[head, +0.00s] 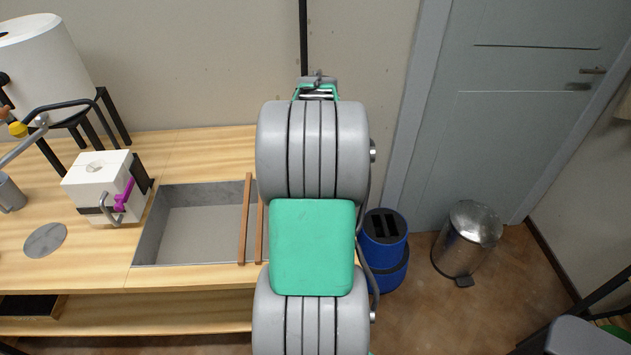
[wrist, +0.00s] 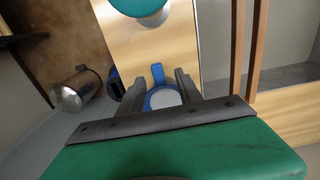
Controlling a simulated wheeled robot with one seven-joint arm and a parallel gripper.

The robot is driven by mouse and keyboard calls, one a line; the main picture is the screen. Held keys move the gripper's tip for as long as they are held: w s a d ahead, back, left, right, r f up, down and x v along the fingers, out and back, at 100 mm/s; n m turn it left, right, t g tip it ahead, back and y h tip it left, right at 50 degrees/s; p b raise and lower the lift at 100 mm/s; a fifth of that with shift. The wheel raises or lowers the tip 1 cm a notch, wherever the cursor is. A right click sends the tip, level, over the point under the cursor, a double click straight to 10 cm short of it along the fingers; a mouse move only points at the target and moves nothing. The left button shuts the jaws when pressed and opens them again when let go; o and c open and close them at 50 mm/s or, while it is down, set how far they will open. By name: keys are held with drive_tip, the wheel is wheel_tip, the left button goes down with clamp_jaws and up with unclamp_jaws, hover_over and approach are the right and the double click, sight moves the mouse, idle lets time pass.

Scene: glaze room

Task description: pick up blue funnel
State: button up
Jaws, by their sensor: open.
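The blue funnel (wrist: 164,98) shows in the wrist view as a blue ring with a pale inside and a blue tab on its far side. It is on the light wood table top, between the two dark fingers of my gripper (wrist: 160,79). The fingers are apart, one on each side of it; I cannot tell whether they touch it. My gripper's palm edge hides the funnel's near part.
A teal round object (wrist: 150,8) stands farther along the wood. A sink (head: 200,222) with wooden slats (head: 245,220) lies left of my arm. A blue bin (head: 384,240) and a metal pedal bin (head: 466,240) stand on the floor to the right. A white box (head: 103,187) is far left.

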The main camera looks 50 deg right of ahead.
wheel_tip(320, 180, down, 6)
drive_tip(key=shift+s+f+p, duration=0.15)
drive_tip(key=shift+f+p, duration=0.05)
drive_tip(key=shift+p, duration=0.25)
drive_tip(key=shift+c, duration=0.3)
clamp_jaws()
